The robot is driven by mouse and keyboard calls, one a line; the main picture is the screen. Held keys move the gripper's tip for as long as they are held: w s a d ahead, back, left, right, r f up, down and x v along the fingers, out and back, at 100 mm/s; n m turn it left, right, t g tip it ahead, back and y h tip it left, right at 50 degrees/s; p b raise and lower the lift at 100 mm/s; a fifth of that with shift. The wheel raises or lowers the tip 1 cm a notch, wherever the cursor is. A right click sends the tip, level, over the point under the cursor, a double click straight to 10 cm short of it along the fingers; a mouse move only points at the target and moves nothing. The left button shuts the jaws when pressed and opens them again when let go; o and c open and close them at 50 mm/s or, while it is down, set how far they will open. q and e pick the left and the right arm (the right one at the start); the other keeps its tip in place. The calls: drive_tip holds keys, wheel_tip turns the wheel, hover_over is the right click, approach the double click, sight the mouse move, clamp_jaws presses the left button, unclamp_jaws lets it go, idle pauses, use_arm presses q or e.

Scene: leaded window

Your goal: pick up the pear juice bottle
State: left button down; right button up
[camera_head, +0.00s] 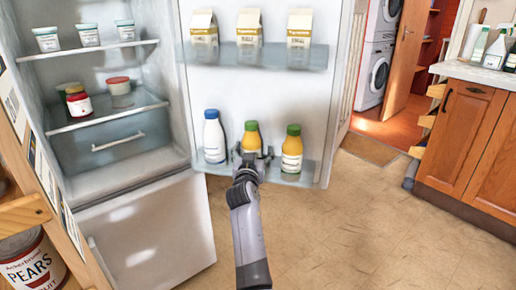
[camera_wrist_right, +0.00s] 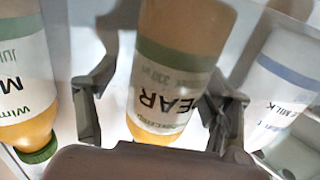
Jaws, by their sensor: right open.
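Whether the fingers touch the bottle I cannot tell. My left gripper is not in view.
A green-capped juice bottle (camera_head: 292,150) stands close on the right, and a white milk bottle (camera_head: 214,138) on the left. Cartons (camera_head: 248,32) stand on the door shelf above. The fridge (camera_head: 150,225) is open. The floor (camera_head: 350,225) at the right is clear.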

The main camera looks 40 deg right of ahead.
drive_tip(key=shift+w, duration=0.2)
drive_tip(key=shift+s+a+r, duration=0.2)
drive_tip(key=shift+a+r, duration=0.1)
drive_tip(key=shift+a, duration=0.1)
drive_tip(key=shift+c, duration=0.4)
drive_tip(key=shift+d+f, duration=0.1)
drive_tip(key=shift+f, duration=0.05)
drive_tip(key=c, duration=1.5)
